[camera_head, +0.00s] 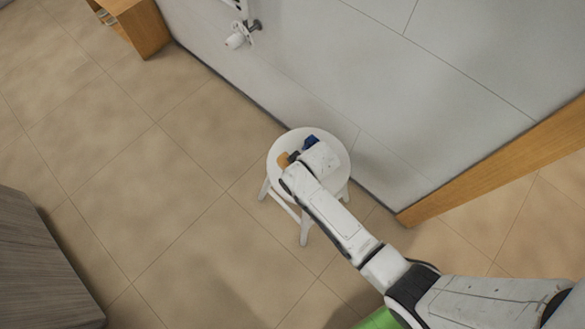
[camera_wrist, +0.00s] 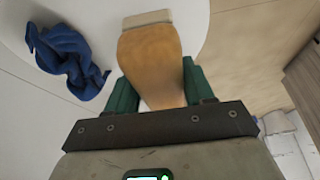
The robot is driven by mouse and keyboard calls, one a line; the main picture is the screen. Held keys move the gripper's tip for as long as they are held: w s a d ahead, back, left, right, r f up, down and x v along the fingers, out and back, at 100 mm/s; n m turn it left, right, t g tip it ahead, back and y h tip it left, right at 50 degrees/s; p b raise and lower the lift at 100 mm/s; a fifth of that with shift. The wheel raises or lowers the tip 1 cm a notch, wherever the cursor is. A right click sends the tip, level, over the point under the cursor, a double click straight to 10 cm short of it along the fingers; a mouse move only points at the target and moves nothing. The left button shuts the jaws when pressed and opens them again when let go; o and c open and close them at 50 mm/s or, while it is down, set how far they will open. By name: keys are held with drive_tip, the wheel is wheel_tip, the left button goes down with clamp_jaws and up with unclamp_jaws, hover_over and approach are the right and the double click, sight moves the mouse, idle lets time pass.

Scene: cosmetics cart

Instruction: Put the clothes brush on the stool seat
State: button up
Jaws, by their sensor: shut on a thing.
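The clothes brush (camera_wrist: 150,62) has an orange-brown wooden back and a pale end. My gripper (camera_wrist: 158,88) is shut on it, with one green finger on each side. The brush also shows in the head view (camera_head: 284,159), small and partly hidden by my arm, over the white round stool seat (camera_head: 337,163). In the wrist view the seat (camera_wrist: 120,12) lies beneath the brush. I cannot tell whether the brush touches the seat.
A crumpled blue cloth (camera_wrist: 66,60) lies on the seat to the left of the brush; it also shows in the head view (camera_head: 310,141). The stool stands close to the grey wall (camera_head: 300,70). A wooden cabinet (camera_head: 145,25) is at the upper left. The tiled floor (camera_head: 150,190) is open on the left.

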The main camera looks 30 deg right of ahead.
drive_tip(key=shift+s+b+x, duration=0.2)
drive_tip(key=shift+b+x, duration=0.05)
drive_tip(key=shift+x, duration=0.65)
drive_tip(key=shift+s+b+x, duration=0.2)
drive_tip(key=shift+b+x, duration=0.05)
drive_tip(key=shift+x, duration=0.65)
drive_tip(key=shift+f, duration=0.25)
drive_tip(key=o, duration=0.9)
drive_tip(key=shift+o, duration=0.2)
drive_tip(key=p+v, duration=0.3)
drive_tip(key=v, duration=0.9)
drive_tip(key=shift+s+r, duration=0.1)
drive_tip(key=shift+s+d, duration=0.1)
